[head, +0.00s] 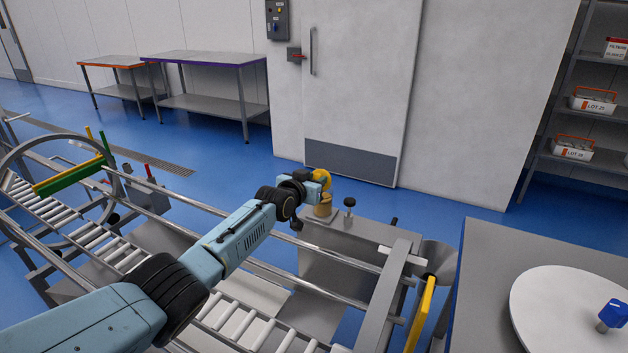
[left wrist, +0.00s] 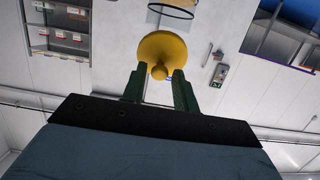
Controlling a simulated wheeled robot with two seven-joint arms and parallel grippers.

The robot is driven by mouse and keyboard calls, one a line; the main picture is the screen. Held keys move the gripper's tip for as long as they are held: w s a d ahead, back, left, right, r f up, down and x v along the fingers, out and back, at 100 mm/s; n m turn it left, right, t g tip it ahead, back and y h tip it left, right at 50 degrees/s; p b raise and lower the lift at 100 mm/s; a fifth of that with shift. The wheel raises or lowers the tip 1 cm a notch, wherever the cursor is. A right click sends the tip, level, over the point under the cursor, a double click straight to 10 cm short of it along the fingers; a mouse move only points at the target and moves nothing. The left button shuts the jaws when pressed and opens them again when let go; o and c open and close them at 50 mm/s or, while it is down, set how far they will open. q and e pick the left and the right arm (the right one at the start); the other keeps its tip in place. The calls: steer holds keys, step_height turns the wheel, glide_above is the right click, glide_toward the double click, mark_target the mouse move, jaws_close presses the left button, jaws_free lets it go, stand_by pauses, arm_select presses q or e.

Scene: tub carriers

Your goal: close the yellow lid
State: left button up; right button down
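The yellow lid (head: 322,178) is a round disc standing steeply tilted above a small tan pot (head: 323,208) on a grey stand in the head view. My right gripper is not in view.
The pot stands on a grey bench top (head: 370,226) with a black knob post (head: 349,207) just right of it. A roller conveyor (head: 100,240) with metal rails runs beneath my left arm. A table with a white disc (head: 570,312) is at the right.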

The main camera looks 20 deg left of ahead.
arm_select(q)
steer(key=shift+o, duration=1)
steer(key=shift+s+r+p, duration=0.2)
steer(key=shift+s+p, duration=0.35)
steer(key=shift+p, duration=0.2)
steer(key=p+v, duration=0.4)
steer(key=v, duration=0.8)
steer(key=shift+s+a, duration=0.1)
